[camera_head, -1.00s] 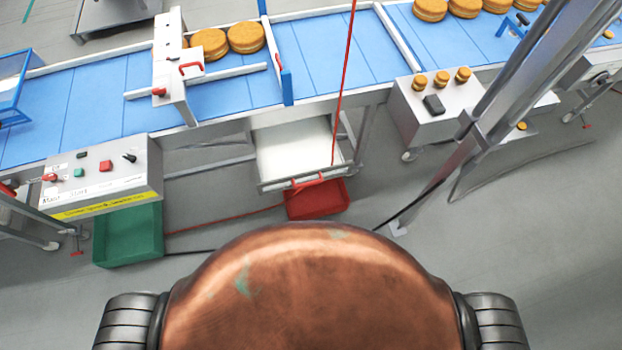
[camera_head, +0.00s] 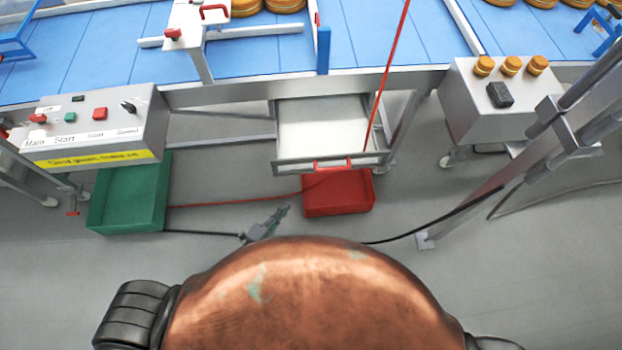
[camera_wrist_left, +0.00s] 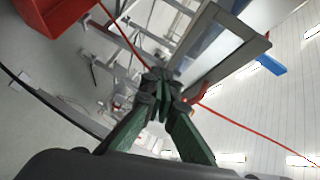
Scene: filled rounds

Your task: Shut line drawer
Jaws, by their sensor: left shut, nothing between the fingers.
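The line drawer (camera_head: 322,123) is a pale metal tray under the conveyor, pulled out towards me. Its red handle (camera_head: 332,165) is on the front edge. My left gripper (camera_head: 284,208) is low in front of the conveyor, left of the handle and nearer to me, apart from it. In the left wrist view the dark green fingers (camera_wrist_left: 163,88) are shut with nothing between them. My right gripper is not in view.
A red bin (camera_head: 338,205) stands on the floor below the drawer, and a green bin (camera_head: 128,205) to the left. A control box (camera_head: 95,128) and a box with a black switch (camera_head: 492,105) flank the drawer. A red cord (camera_head: 388,75) hangs across the drawer's right side.

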